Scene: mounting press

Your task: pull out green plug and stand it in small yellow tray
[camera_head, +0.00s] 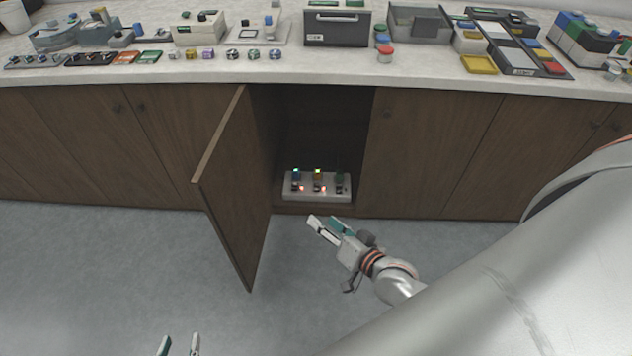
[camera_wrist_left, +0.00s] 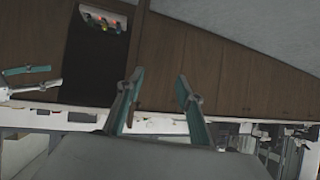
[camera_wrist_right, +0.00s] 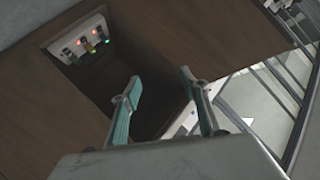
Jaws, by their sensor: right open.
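The green plug (camera_head: 340,177) stands at the right end of a pale socket strip (camera_head: 317,196) inside the open cabinet. It also shows, dark and small, in the right wrist view (camera_wrist_right: 70,56). The small yellow tray (camera_head: 479,64) lies on the counter, right of centre, and looks empty. My right gripper (camera_head: 326,227) is open and empty, in front of and below the strip, apart from it; its spread fingers show in the right wrist view (camera_wrist_right: 159,88). My left gripper (camera_head: 180,343) is open and empty, low over the floor at the bottom edge.
A blue plug (camera_head: 296,175) and a yellow plug (camera_head: 318,175) stand on the same strip, with green and red lights. The cabinet door (camera_head: 237,190) hangs open left of the opening. Containers and devices crowd the counter (camera_head: 430,82). The floor in front is clear.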

